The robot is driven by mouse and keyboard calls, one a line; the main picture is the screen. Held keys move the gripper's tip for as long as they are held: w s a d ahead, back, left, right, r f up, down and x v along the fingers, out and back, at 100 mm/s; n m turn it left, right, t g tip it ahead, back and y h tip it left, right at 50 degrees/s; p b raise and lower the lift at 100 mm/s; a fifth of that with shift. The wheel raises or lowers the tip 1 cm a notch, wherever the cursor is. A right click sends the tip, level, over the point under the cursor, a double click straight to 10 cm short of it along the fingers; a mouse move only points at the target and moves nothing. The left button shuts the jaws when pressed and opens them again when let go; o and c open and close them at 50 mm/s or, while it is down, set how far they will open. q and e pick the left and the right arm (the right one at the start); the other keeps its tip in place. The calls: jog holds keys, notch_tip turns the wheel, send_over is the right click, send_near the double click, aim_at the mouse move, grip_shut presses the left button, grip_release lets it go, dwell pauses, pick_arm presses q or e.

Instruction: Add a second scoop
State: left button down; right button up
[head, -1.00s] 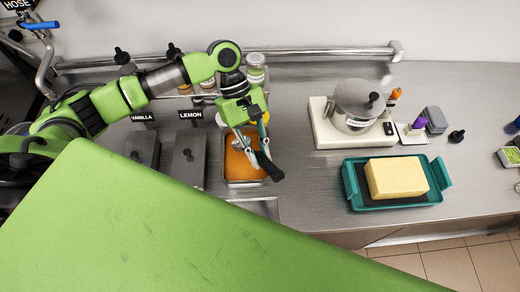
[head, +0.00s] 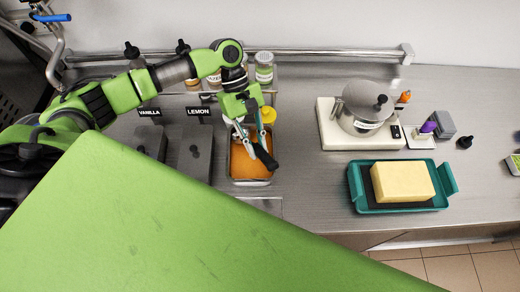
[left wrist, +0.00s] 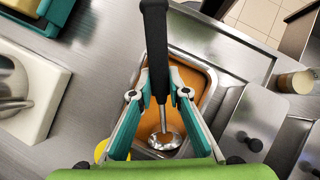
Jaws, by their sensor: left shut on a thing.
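My left gripper (head: 252,142) is shut on the black handle of a scoop (head: 266,159), above the open metal tub (head: 251,183) of orange contents (head: 248,167). In the left wrist view the gripper's fingertips (left wrist: 160,94) close around the handle. The scoop's round metal bowl (left wrist: 165,141) shows over the orange contents near one end of the tub (left wrist: 211,82). I cannot tell how deep the bowl is or what is in it. My right gripper is not in view.
Lidded tubs labelled VANILLA (head: 150,143) and LEMON (head: 197,150) stand left of the orange tub. Jars (head: 264,68) stand behind. A scale with a metal pot (head: 363,108) and a teal tray with a yellow block (head: 403,182) are right. A paper cup (left wrist: 297,82) shows in the wrist view.

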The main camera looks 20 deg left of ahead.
aim_at(265, 156)
pick_arm(q)
jog(key=shift+w+a, duration=0.4)
jog(key=shift+a, duration=0.2)
jog(key=shift+s+d+f+t+y, duration=0.15)
jog(key=shift+d+f+t+y, duration=0.15)
jog(key=shift+t+y, duration=0.15)
jog(key=shift+s+d+r, duration=0.15)
jog(key=shift+d+r, duration=0.05)
jog(key=shift+r, duration=0.55)
jog(key=shift+s+d+r, duration=0.1)
jog(key=shift+d+r, duration=0.05)
jog(key=shift+r, duration=0.65)
jog(key=shift+s+d+r, duration=0.15)
jog(key=shift+d+r, duration=0.05)
jog(key=shift+r, duration=0.55)
jog(key=shift+s+d+r, duration=0.15)
jog(key=shift+r, duration=0.1)
jog(key=shift+s+d+f+t+y, duration=0.1)
jog(key=shift+s+d+t+y, duration=0.55)
jog(key=shift+y, duration=0.25)
jog(key=shift+s+d+f+t+y, duration=0.1)
jog(key=shift+s+d+t+y, duration=0.25)
jog(key=shift+d+y, duration=0.45)
